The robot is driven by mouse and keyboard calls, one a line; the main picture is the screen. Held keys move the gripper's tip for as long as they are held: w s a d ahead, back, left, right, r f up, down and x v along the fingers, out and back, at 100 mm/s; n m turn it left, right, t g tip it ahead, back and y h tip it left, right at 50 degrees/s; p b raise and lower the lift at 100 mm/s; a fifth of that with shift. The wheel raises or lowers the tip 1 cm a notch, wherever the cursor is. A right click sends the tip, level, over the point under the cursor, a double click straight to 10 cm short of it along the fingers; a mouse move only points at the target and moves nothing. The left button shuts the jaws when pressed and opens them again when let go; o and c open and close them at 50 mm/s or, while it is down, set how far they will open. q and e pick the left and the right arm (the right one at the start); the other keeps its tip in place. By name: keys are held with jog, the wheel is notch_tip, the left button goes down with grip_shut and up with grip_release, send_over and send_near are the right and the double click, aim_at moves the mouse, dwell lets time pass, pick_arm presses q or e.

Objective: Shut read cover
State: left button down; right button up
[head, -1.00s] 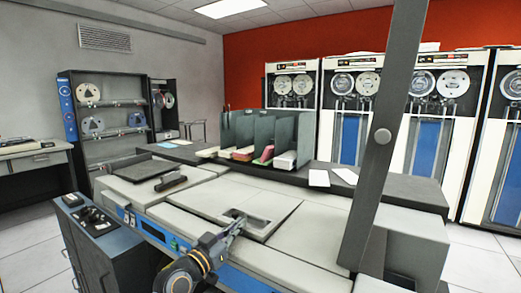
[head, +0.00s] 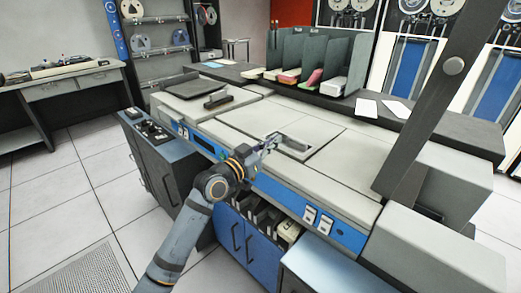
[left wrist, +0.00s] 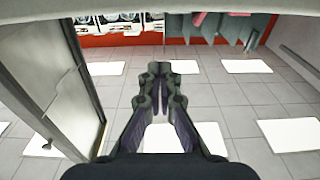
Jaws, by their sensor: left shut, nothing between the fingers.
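A tall dark grey piece with a round knob (head: 430,115) stands tilted up from the right part of the card machine's top. It looks like the read cover raised and seen nearly edge-on, but I cannot be sure. In the left wrist view, a grey framed panel (left wrist: 45,80) at the left may be the same piece. My left gripper (head: 275,142) is shut and empty, near a flat top panel (head: 245,118) with a recessed handle (head: 292,146). I cannot tell whether it touches. Its fingers (left wrist: 158,75) also show in the left wrist view. My right gripper is not in view.
The machine's cream top (head: 350,165) is mostly clear, with a dark flat lid (head: 190,88) at its left end. Card bins (head: 310,60) stand on a dark shelf behind it. Loose cards (head: 367,108) lie there. Floor is free at the left.

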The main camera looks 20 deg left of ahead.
pick_arm(q)
jog(key=s+a+f+p, duration=0.1)
jog(key=s+a+f, duration=0.1)
jog(key=s, duration=0.2)
notch_tip(320, 180, up, 2)
jog(key=r+g+y+p, duration=0.15)
jog(key=g+p, duration=0.25)
jog(key=p, duration=1.1)
send_over(289, 161)
jog(key=shift+s+a+f, duration=0.1)
jog(key=shift+s+f, duration=0.25)
jog(key=shift+f, duration=0.15)
jog(key=f, duration=0.3)
jog(key=shift+w+f, duration=0.25)
jog(key=shift+f, duration=0.45)
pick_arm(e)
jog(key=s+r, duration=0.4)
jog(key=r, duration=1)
